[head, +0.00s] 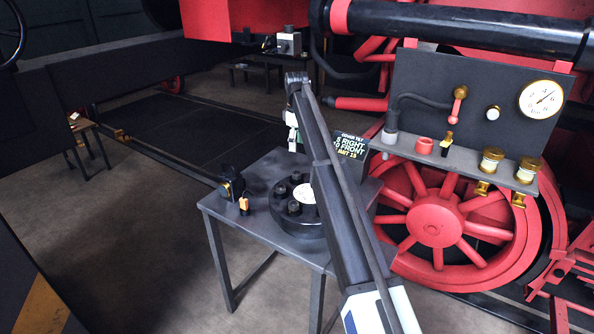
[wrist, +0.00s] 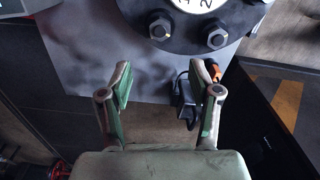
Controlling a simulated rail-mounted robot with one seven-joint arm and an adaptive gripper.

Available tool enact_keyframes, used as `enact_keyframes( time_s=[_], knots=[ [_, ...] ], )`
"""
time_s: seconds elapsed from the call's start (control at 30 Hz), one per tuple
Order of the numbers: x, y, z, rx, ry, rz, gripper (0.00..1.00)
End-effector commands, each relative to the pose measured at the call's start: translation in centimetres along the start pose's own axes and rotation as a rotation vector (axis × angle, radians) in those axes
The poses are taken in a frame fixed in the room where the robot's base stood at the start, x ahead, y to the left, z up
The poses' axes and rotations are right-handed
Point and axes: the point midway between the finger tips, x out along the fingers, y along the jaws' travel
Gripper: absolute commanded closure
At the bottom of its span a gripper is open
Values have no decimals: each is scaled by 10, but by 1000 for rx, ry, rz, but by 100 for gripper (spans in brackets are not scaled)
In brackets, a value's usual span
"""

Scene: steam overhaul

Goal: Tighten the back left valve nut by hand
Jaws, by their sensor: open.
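The round black valve cover (head: 318,229) lies on the grey table, with dark nuts around its rim and a white dial (head: 304,193) in its middle. The back left nut (head: 281,190) shows at the cover's left side in the head view. My arm hides the cover's right part. In the wrist view, two hex nuts (wrist: 160,27) (wrist: 216,37) sit beyond the fingertips; I cannot tell which nuts they are. My gripper (wrist: 163,75) is open and empty, apart from both nuts.
A sign (head: 350,155) about cover tilt stands at the back of the table (head: 225,208). A small black and orange item (head: 244,205) sits by the left edge; it shows beside the right finger in the wrist view (wrist: 188,97). A gauge panel (head: 465,100) stands right.

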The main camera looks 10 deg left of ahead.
Motion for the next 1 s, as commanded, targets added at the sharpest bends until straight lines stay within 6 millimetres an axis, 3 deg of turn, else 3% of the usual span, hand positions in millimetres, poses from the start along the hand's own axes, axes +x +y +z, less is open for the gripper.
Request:
enact_keyframes(
  time_s=[0.4, 0.6, 1.0],
  knots=[
    [82, -1, 0, 1, -1, -2, 38],
    [111, -1, 0, 1, -1, -2, 38],
    [128, 0, 0, 1, 1, 0, 38]
  ],
)
